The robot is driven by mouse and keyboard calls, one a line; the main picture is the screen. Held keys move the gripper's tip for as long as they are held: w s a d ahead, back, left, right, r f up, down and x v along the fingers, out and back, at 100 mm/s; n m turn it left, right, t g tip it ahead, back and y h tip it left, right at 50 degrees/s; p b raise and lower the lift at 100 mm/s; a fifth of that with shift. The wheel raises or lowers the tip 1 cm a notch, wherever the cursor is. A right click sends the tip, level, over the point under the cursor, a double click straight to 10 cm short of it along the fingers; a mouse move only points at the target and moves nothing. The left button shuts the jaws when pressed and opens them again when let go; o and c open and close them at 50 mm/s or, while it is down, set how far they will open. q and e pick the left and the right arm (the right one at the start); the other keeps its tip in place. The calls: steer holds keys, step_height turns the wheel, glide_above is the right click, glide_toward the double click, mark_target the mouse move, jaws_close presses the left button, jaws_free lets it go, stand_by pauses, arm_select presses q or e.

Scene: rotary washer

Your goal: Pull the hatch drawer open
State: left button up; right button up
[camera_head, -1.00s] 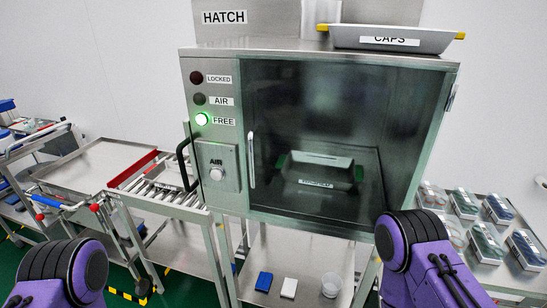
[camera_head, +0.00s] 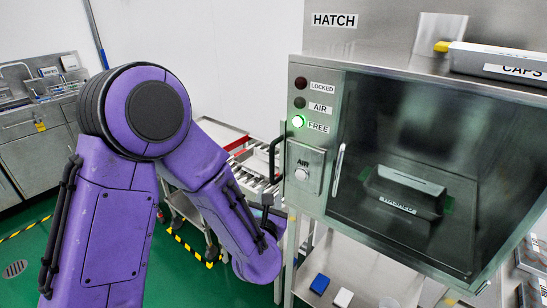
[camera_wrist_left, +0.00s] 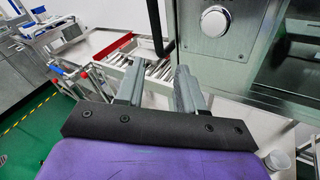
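The steel hatch cabinet (camera_head: 440,85) stands at the right of the head view, with its FREE light lit green. A black upright bar handle (camera_head: 273,160) sticks out from the cabinet's left side. My left gripper points towards the cabinet's left side, low near the handle, and is mostly hidden behind its wrist in the head view. In the left wrist view my left gripper (camera_wrist_left: 158,72) is open and empty, its two grey fingers apart. The black handle (camera_wrist_left: 156,25) appears just beyond the fingertips, roughly in line with the gap. My right gripper is not in view.
A roller conveyor (camera_head: 255,170) with a red edge runs beside the cabinet's left. Behind the window is a tray labelled WASHED (camera_head: 402,190). A CAPS tray (camera_head: 500,62) sits on top.

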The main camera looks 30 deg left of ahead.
mark_target(272, 161)
arm_select(q)
step_height(272, 161, up, 5)
steer(key=n+t+y, duration=0.1)
steer(key=n, duration=0.3)
steer(key=p+x, duration=0.3)
steer(key=x, duration=0.7)
steer(key=shift+w+p, duration=0.15)
steer(key=shift+p, duration=0.25)
steer(key=shift+w+a, duration=0.35)
steer(key=shift+w, duration=0.1)
steer(key=shift+f, duration=0.1)
jaws_close()
